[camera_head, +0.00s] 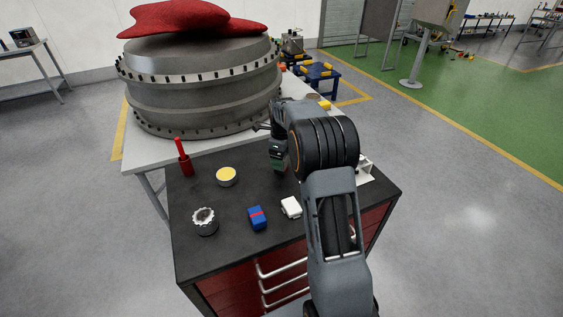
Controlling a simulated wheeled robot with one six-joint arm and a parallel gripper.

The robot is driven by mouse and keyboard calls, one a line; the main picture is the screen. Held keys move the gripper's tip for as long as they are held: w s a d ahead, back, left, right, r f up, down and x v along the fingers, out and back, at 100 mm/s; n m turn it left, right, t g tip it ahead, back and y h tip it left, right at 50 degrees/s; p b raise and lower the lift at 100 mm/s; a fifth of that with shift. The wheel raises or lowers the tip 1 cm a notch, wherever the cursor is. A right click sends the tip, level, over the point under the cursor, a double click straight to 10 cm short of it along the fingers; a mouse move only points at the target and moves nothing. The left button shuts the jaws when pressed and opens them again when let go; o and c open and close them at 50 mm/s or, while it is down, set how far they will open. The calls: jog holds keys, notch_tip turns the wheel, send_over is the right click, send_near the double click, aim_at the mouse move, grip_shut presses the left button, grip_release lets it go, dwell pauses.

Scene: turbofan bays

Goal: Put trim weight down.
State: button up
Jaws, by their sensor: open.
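My gripper (279,165) is over the far part of the black cart top, seen mostly from behind, with my arm in front of it. It is open, and I see nothing held in it. I cannot tell for certain which object is the trim weight. A small white block (291,207) and a blue box with a red band (257,217) stand side by side on the cart top, nearer than my gripper. A silver toothed round part (205,221) sits at the near left. My arm hides part of the cart's right side.
The black cart top (230,245) also holds a yellow-topped round tin (227,176) and a red upright bottle (184,160). A white holder (365,170) stands at the right edge. A big grey engine casing (200,85) with a red cover stands on a table behind.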

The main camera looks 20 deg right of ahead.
jog(key=shift+f, duration=1.35)
jog(key=c, duration=1)
jog(key=shift+r, duration=0.1)
jog(key=shift+c, duration=0.8)
jog(key=shift+r, duration=0.1)
